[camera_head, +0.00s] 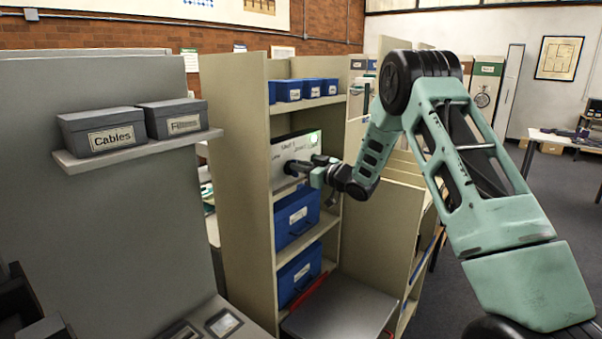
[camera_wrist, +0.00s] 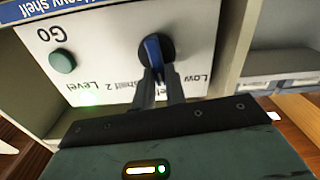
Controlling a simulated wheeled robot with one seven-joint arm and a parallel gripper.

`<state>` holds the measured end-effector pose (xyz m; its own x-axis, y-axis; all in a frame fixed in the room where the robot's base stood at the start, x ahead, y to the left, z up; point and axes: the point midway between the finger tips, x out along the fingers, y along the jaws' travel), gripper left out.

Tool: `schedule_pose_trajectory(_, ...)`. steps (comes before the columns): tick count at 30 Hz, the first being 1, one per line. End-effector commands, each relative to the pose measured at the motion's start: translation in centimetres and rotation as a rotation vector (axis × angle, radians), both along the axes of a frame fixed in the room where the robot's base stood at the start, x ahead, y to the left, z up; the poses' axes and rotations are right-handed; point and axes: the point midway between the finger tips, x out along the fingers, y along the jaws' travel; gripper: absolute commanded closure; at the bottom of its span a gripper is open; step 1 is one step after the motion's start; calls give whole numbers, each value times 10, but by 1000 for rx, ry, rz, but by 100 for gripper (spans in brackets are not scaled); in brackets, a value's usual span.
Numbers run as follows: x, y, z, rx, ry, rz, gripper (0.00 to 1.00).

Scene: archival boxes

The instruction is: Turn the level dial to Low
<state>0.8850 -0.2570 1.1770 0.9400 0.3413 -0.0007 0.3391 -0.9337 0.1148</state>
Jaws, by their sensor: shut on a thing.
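The level dial (camera_wrist: 170,47) is a dark round knob with a blue grip bar (camera_wrist: 153,47) across it, on a white panel (camera_wrist: 110,35). The panel's lettering appears upside down in the wrist view, with "Low", "Shelf 2" and "Level" near the dial. My gripper (camera_wrist: 159,82) is shut on the dial's blue bar, one dark finger on each side. I cannot tell which mark the bar points to. In the head view, the panel (camera_head: 285,152) is in the tall shelf unit, and my gripper (camera_head: 294,166) reaches it from the right, hiding the dial.
A green "Go" button (camera_wrist: 62,61) is on the same panel. The beige shelf unit (camera_head: 238,160) holds blue boxes above and below the panel. A grey flat surface (camera_head: 340,312) lies below. A grey partition with a "Cables" box (camera_head: 102,130) stands at left.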

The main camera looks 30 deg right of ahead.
Motion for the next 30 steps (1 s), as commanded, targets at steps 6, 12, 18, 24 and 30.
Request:
schedule_pose_trajectory(6, -1, 4, -9, -167, -65, 2, 100)
schedule_pose_trajectory(12, -2, 6, -10, -339, -126, 1, 100)
schedule_pose_trajectory(18, -3, 8, -10, -496, -182, 0, 100)
schedule_pose_trajectory(24, -4, 10, -10, -614, -224, 1, 100)
schedule_pose_trajectory(30, -4, 10, -9, -689, -251, 0, 100)
